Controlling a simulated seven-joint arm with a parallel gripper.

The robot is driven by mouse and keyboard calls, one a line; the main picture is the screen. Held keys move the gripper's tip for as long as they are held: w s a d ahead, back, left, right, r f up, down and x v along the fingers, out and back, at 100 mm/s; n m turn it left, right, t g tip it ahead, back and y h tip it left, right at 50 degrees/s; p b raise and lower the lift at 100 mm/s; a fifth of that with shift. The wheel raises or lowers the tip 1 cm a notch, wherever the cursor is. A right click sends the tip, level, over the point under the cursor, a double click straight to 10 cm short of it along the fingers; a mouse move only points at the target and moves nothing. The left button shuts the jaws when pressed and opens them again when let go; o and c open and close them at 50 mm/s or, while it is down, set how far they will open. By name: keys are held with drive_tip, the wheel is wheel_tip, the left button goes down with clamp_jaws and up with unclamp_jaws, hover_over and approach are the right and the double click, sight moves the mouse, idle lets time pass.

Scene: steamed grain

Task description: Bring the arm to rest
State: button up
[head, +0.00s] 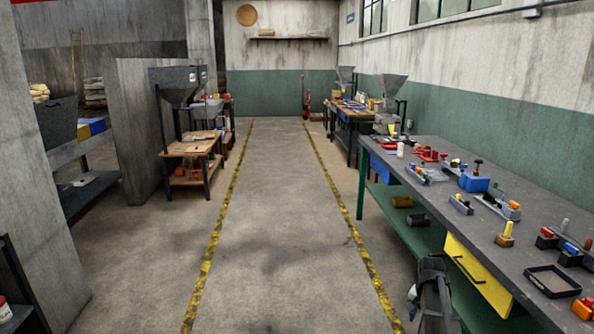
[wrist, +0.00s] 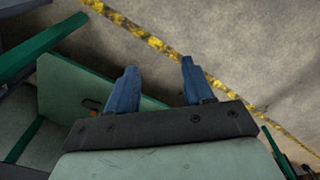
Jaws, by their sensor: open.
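My gripper (wrist: 158,64) shows in the wrist view with its two blue fingers spread apart. Nothing is between the fingers. Beyond the fingertips lie the grey concrete floor and a yellow-and-black floor line (wrist: 150,38). A green panel (wrist: 75,95), which looks like part of the workbench, lies to the left of the fingers and partly behind them. In the head view, a dark part of my arm appears at the bottom beside the workbench, but the fingers cannot be made out there.
The long workbench (head: 440,222) on the right holds several small tools and parts, a black tray (head: 553,281) and a blue box (head: 473,182). A yellow drawer (head: 478,275) is on its front. The aisle floor (head: 275,220) is clear. A hopper machine (head: 178,88) stands at left.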

drive_tip(key=s+a+f+n, duration=0.3)
drive_tip(key=s+a+f, duration=0.15)
drive_tip(key=a, duration=0.45)
drive_tip(key=s+a+f+n, duration=0.3)
drive_tip(key=s+a+f, duration=0.15)
drive_tip(key=a, duration=0.55)
drive_tip(key=s+a+f+n, duration=0.3)
drive_tip(key=s+a+f, duration=0.15)
drive_tip(key=a, duration=0.45)
drive_tip(key=s+f+g, duration=0.3)
drive_tip(key=s+f, duration=0.7)
drive_tip(key=s, duration=0.4)
drive_tip(key=s+f+g, duration=0.4)
drive_tip(key=s+f, duration=0.6)
drive_tip(key=s, duration=0.5)
drive_tip(key=shift+f+y, duration=0.35)
drive_tip(key=shift+y, duration=0.05)
